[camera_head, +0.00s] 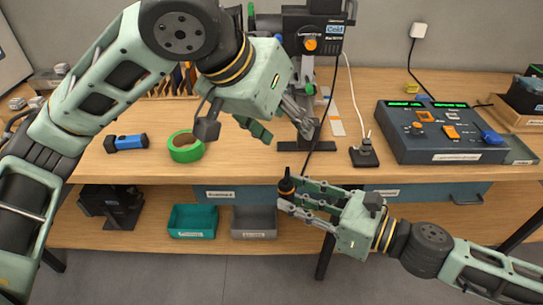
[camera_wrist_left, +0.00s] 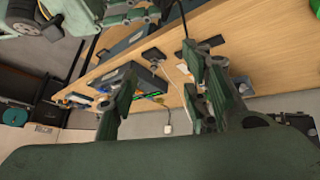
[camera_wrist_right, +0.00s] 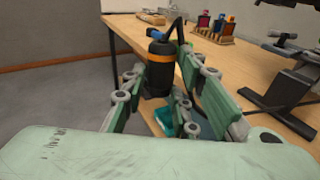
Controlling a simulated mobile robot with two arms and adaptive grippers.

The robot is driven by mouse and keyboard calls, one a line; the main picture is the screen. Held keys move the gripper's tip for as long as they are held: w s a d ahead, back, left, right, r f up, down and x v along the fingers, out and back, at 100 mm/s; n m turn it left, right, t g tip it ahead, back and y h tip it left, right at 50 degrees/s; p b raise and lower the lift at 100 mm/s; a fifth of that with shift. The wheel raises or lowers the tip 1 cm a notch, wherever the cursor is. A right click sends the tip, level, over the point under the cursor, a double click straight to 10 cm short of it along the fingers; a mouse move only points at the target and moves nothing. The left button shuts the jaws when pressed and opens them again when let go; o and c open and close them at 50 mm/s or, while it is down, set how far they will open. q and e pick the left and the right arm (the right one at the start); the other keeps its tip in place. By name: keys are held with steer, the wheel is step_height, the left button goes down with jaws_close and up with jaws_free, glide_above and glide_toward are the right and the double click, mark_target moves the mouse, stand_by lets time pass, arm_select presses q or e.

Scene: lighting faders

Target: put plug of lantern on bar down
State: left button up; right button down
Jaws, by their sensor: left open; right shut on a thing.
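The plug (camera_head: 287,187) is a black cylinder with an orange band. My right gripper (camera_head: 286,194) is shut on it, in front of the table's front edge. The right wrist view shows the plug (camera_wrist_right: 160,65) upright between the fingers, with a black cable leaving its top. In the head view the cable runs up toward the black lantern (camera_head: 318,22), which has an orange knob and stands at the back of the table; my left arm partly covers its stand. My left gripper (camera_head: 282,125) is open and empty above the table, in front of the stand.
A control desk (camera_head: 440,130) with green displays stands at the right. A small black block (camera_head: 364,155) with a white cable lies left of it. Green tape (camera_head: 185,150) and a blue flashlight (camera_head: 126,143) lie at the left. Teal (camera_head: 193,235) and grey (camera_head: 254,235) bins sit below.

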arm_select(q)
steer(key=g+y, duration=0.1)
steer(key=y, duration=0.1)
glide_toward(287, 186)
steer(key=shift+g, duration=0.3)
steer(key=x, duration=1.1)
steer(key=shift+w+f, duration=0.15)
steer(key=shift+w, duration=0.15)
steer(key=c, duration=1)
arm_select(e)
steer(key=shift+a, duration=0.1)
arm_select(q)
jaws_close()
arm_select(e)
steer(key=c, duration=1.6)
jaws_free()
steer(key=o, duration=0.3)
